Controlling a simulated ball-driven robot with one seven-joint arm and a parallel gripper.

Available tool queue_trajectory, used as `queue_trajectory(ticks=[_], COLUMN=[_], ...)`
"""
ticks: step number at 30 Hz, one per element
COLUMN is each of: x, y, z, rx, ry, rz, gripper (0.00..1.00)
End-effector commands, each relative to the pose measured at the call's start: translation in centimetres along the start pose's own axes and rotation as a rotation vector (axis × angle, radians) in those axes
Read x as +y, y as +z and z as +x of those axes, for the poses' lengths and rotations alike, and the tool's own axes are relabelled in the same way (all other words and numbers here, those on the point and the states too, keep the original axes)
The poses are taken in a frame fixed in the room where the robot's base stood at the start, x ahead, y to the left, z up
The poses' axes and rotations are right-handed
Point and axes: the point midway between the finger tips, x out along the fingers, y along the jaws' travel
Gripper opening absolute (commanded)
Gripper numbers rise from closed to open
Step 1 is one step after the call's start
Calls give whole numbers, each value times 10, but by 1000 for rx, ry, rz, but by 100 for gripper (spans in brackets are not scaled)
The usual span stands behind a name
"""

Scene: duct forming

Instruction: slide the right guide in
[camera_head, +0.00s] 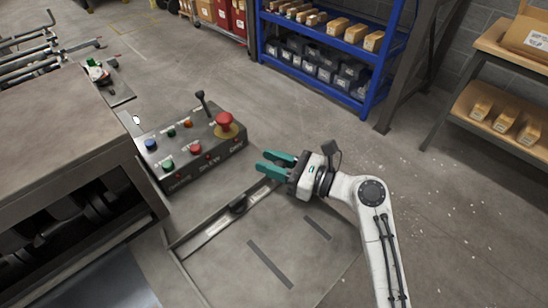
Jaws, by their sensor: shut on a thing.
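The right guide (216,227) is a narrow metal bar lying along the edge of the grey sheet-metal table (225,262). It runs from lower left up toward my gripper and has a black knob (238,205) partway along. My gripper (264,161) has green fingers pointing left, at the upper right end of the guide. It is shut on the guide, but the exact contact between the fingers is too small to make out.
A control console (190,143) with coloured buttons, a black lever (203,99) and a red emergency knob (225,121) stands close to the left of my gripper. A dark machine bed (60,120) fills the left. Blue shelving (330,55) stands behind. Open floor (440,220) lies right.

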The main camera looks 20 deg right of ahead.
Motion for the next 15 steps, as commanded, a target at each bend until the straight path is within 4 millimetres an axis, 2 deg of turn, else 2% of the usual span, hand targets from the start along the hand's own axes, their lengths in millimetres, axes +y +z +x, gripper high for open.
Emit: queue_trajectory(ticks=[1,6,10,15], x=[11,36,49,56], y=[7,7,6,3], z=[5,14,20,23], rx=[0,0,-1,-2], ry=[13,18,18,17], rz=[5,6,5,3], gripper=[0,0,0,0])
